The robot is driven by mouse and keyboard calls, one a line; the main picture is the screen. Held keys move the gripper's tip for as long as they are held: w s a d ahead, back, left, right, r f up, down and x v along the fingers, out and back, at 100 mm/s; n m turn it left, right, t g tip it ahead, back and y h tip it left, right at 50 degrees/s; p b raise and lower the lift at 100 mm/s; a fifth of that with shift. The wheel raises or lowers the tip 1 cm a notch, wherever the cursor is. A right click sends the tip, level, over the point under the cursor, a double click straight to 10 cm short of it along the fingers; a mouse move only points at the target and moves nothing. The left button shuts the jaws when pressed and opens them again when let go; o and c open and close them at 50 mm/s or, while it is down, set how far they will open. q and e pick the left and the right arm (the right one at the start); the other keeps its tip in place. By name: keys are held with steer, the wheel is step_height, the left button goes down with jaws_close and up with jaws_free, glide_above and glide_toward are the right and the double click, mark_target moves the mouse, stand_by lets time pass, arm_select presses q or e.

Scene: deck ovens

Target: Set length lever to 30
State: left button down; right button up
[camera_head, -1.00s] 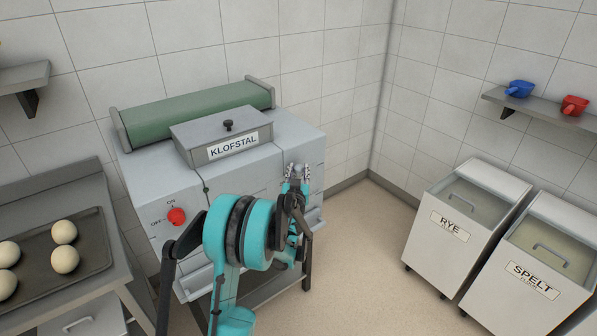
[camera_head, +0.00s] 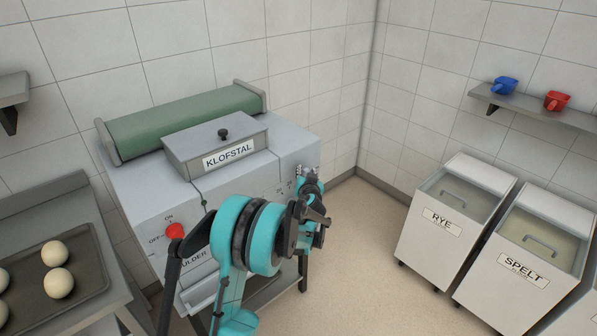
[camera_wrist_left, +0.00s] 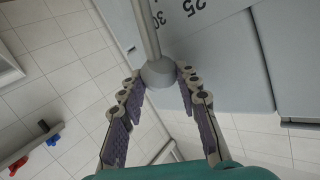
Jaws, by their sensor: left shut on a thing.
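The moulder (camera_head: 140,205) stands against the wall, with a KLOFSTAL box on top. My left gripper (camera_head: 307,172) is at the right end of its front face in the head view. In the left wrist view the length lever (camera_wrist_left: 149,35) is a grey rod ending in a round knob (camera_wrist_left: 158,73). The knob sits between the fingers of my left gripper (camera_wrist_left: 158,82), which is shut on it. The rod lies beside the scale mark 30 (camera_wrist_left: 158,18), partly covering it; 25 (camera_wrist_left: 193,7) is to the right. In the head view my arm hides the lever. My right gripper is out of view.
A red on/off knob (camera_head: 175,231) is on the moulder's front left. A tray (camera_head: 95,270) with dough balls is at the left. RYE (camera_head: 441,222) and SPELT (camera_head: 524,272) bins stand at the right. Floor between moulder and bins is clear.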

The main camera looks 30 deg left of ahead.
arm_select(q)
steer(key=shift+w+d+f+m+g+p, duration=0.15)
steer(key=shift+w+d+m+g, duration=0.1)
steer(key=shift+w, duration=0.15)
steer(key=shift+w+d+f+m+g+p, duration=0.1)
steer(key=shift+w+f+m+g, duration=0.15)
steer(key=shift+w, duration=0.2)
steer(key=shift+w+d+f+m+g+p, duration=0.1)
steer(key=shift+w+d+g, duration=0.1)
steer(key=shift+w+g, duration=0.15)
steer(key=c, duration=1.3)
jaws_free()
steer(key=shift+w+f, duration=0.1)
steer(key=shift+w, duration=0.05)
steer(key=shift+c, duration=0.2)
steer(key=v, duration=1.2)
